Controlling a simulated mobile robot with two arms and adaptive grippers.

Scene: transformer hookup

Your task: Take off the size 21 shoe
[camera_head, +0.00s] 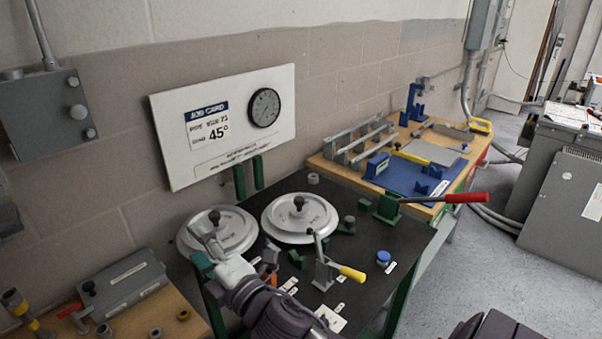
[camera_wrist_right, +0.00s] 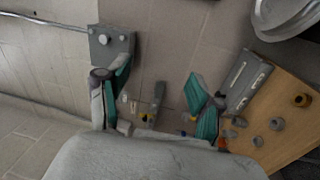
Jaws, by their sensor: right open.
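Two round grey discs with dark centre knobs lie on the dark bench top (camera_head: 345,205) in the head view: a left disc (camera_head: 235,238) and a right disc (camera_head: 318,228). I cannot read a size on either, so I cannot tell which is the size 21 shoe. My right gripper (camera_head: 203,250) is open and empty at the front left edge of the left disc and overlaps part of it in the picture. In the right wrist view its teal-padded fingers (camera_wrist_right: 155,105) are spread, with a disc edge (camera_wrist_right: 285,14) at the upper right. My left gripper is out of view.
A job card board (camera_head: 225,120) on the wall reads size 21, 45°. A yellow-handled lever (camera_head: 325,270) and a red-handled lever (camera_head: 420,200) stand on the bench. A wooden table (camera_head: 185,325) with a grey box (camera_head: 125,285) is at the lower left.

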